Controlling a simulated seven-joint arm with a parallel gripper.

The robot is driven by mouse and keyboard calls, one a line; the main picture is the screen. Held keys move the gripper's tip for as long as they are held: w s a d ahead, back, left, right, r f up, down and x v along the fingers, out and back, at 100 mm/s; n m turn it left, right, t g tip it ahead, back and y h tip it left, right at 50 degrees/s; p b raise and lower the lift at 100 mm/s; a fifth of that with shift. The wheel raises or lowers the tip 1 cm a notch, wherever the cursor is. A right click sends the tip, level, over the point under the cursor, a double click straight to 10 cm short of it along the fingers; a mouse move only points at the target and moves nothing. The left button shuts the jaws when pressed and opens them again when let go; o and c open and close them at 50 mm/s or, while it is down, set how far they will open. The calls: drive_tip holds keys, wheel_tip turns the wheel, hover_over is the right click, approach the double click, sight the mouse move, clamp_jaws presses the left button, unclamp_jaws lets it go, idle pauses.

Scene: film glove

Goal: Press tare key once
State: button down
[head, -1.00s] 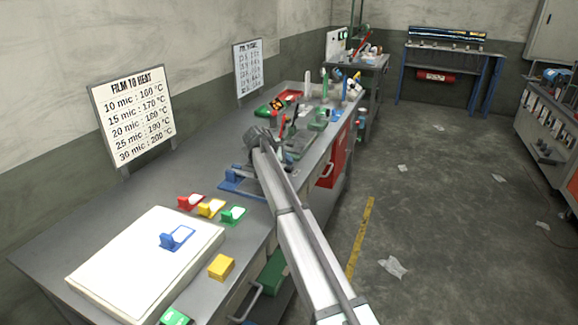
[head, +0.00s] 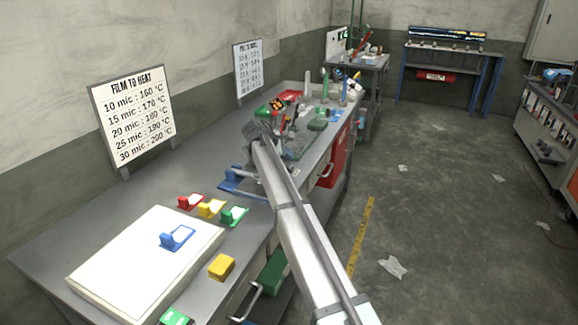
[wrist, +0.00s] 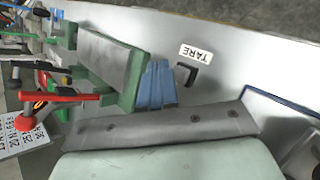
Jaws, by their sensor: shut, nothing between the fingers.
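The white TARE label (wrist: 196,54) lies on a light grey surface in the wrist view. A small black key (wrist: 186,75) sits beside it, partly in shadow. My gripper (wrist: 158,72) shows as two blue finger shapes pressed together, just left of the key. It is shut and empty. The picture does not settle whether it touches the key. In the head view the end of my arm (head: 258,136) is over the middle of the bench, and I cannot make out the key there.
A green block with a grey pad (wrist: 110,62) stands close left of my fingers. A red-handled tool (wrist: 55,97) is farther left. On the bench (head: 95,205), a white slab (head: 110,270) and red, yellow and green holders (head: 235,215) stand nearer the camera.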

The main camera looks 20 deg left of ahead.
sight(287, 166)
drive_tip(key=shift+r, duration=2.15)
drive_tip(key=s+d+f+m+g, duration=0.2)
drive_tip(key=d+f+m, duration=0.2)
drive_tip(key=d+f, duration=0.75)
drive_tip(key=s+d+f+m+g, duration=0.25)
drive_tip(key=d+f, duration=0.55)
drive_tip(key=d, duration=0.7)
drive_tip(key=s+d+f+m+g+y, duration=0.1)
drive_tip(key=s+d+f+m, duration=0.2)
drive_tip(key=s+d+f, duration=0.35)
drive_tip(key=s+d+f+m+g, duration=0.1)
drive_tip(key=s+d+f+m, duration=0.25)
drive_tip(key=d, duration=0.55)
drive_tip(key=s+d+f+m+y, duration=0.1)
drive_tip(key=s+d+f+m, duration=0.1)
drive_tip(key=s+d+f, duration=0.4)
drive_tip(key=s+d+f+m+g+y, duration=0.25)
drive_tip(key=s+d+m, duration=0.45)
drive_tip(key=s+d, duration=0.5)
drive_tip(key=s+f+g, duration=0.2)
drive_tip(key=s+f, duration=0.5)
drive_tip(key=s, duration=0.3)
drive_tip(key=s+a+f+g, duration=0.1)
drive_tip(key=s+f+g, duration=0.1)
drive_tip(key=s+f, duration=0.5)
drive_tip(key=s+f+g, duration=0.2)
drive_tip(key=s+f, duration=0.5)
drive_tip(key=s, duration=0.8)
drive_tip(key=shift+a+h, duration=0.3)
drive_tip(key=shift+h, duration=0.05)
